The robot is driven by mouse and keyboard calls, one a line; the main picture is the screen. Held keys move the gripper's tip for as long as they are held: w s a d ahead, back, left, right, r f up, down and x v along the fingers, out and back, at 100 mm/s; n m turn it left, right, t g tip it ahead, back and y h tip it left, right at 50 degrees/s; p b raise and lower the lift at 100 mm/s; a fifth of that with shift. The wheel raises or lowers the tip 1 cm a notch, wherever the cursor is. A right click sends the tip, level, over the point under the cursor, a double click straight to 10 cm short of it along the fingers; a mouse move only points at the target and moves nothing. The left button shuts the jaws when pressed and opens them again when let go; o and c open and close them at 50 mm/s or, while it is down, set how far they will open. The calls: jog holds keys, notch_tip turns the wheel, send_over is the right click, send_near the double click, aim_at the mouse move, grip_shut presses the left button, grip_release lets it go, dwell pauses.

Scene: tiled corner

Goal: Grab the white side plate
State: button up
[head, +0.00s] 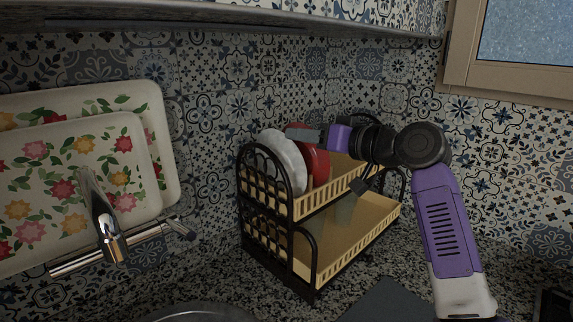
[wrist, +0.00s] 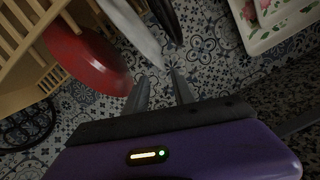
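The white side plate (head: 284,158) stands on edge in the upper tier of the dish rack, at its left end. In the wrist view the white plate (wrist: 132,28) shows nearly edge-on, its near rim just beyond and between my fingertips. My gripper (head: 297,133) is above the plate's upper right side, with fingers apart; it also shows open and empty in the wrist view (wrist: 159,76). Contact with the plate cannot be told. A red dish (head: 318,167) stands right beside the plate, and in the wrist view the red dish (wrist: 85,62) lies left of my fingers.
The two-tier dish rack (head: 340,247) has black end frames and tan trays on a speckled counter. Flowered trays (head: 85,165) lean against the tiled wall at left, behind a chrome faucet (head: 108,225). A window (head: 525,35) is at upper right.

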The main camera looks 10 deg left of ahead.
aim_at(275, 132)
jog(key=p+x, duration=0.1)
jog(key=x, duration=0.2)
jog(key=p+x, duration=0.1)
jog(key=x, duration=0.2)
jog(key=shift+s+a, duration=0.1)
jog(key=shift+a, duration=0.4)
jog(key=shift+w+a+f, duration=0.1)
jog(key=shift+w+a, duration=0.2)
jog(key=shift+a, duration=0.15)
grip_shut()
dwell(0.7)
